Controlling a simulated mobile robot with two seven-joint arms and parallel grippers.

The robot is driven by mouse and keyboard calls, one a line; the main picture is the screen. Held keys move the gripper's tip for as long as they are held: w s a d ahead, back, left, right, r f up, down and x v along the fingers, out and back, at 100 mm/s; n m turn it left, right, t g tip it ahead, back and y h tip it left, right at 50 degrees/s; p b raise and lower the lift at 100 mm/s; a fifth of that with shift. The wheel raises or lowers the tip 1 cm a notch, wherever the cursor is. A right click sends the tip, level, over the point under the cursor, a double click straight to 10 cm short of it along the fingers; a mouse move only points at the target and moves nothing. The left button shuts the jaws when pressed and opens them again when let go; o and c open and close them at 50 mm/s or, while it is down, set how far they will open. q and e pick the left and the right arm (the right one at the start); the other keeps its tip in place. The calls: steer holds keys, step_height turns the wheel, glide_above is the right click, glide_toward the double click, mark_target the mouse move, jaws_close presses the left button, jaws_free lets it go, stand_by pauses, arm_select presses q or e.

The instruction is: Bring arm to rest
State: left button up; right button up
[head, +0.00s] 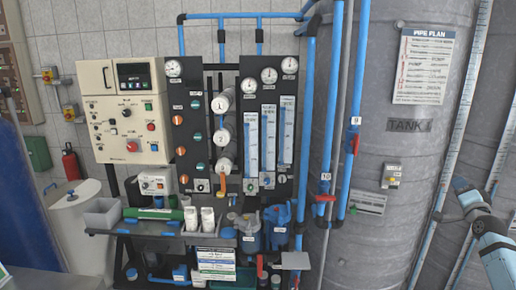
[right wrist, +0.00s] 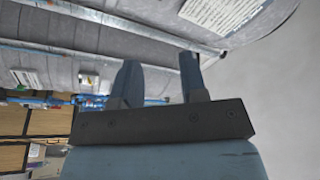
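My right arm (head: 491,240), light blue with dark joints, comes in at the lower right edge in the head view, in front of the grey tanks. It is bent, with its far end pointing up and left. In the right wrist view my right gripper (right wrist: 158,75) has its two fingers standing apart with nothing between them. It is clear of the things around it. My left arm and left gripper do not show in either view.
The osmosis rack (head: 236,130) with gauges, valves and a control box (head: 125,112) stands left of centre. Blue pipes (head: 337,100) run upright beside the big grey tank (head: 402,150) with its pipe plan sign (head: 423,64). A white lidded drum (head: 80,225) stands at left.

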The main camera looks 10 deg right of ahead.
steer(key=s+a+f+n+g+y, duration=0.1)
steer(key=s+a+f+n+y, duration=0.2)
steer(key=a+f, duration=0.45)
steer(key=s+a+f+n+g+y, duration=0.2)
steer(key=s+a+f+n, duration=0.1)
steer(key=a+f+n, duration=0.4)
steer(key=s+a+f+n+g+y, duration=0.1)
steer(key=s+a+f+n+y, duration=0.15)
steer(key=a+f, duration=0.4)
steer(key=s+a+f+n+g+y, duration=0.1)
steer(key=s+a+f+n+g, duration=0.1)
steer(key=s+a+f+n, duration=0.5)
steer(key=s+a+f+g+y, duration=0.15)
steer(key=s+a+f, duration=0.35)
steer(key=s, duration=0.5)
steer(key=s+a+f+n+g, duration=0.2)
steer(key=s+a+f+n, duration=0.25)
steer(key=s+a, duration=0.35)
steer(key=a+r+m+t+p, duration=0.1)
steer(key=a+m, duration=0.5)
steer(key=a, duration=0.6)
steer(key=shift+a+r+y, duration=0.3)
steer(key=shift+r, duration=0.15)
steer(key=shift+t, duration=0.25)
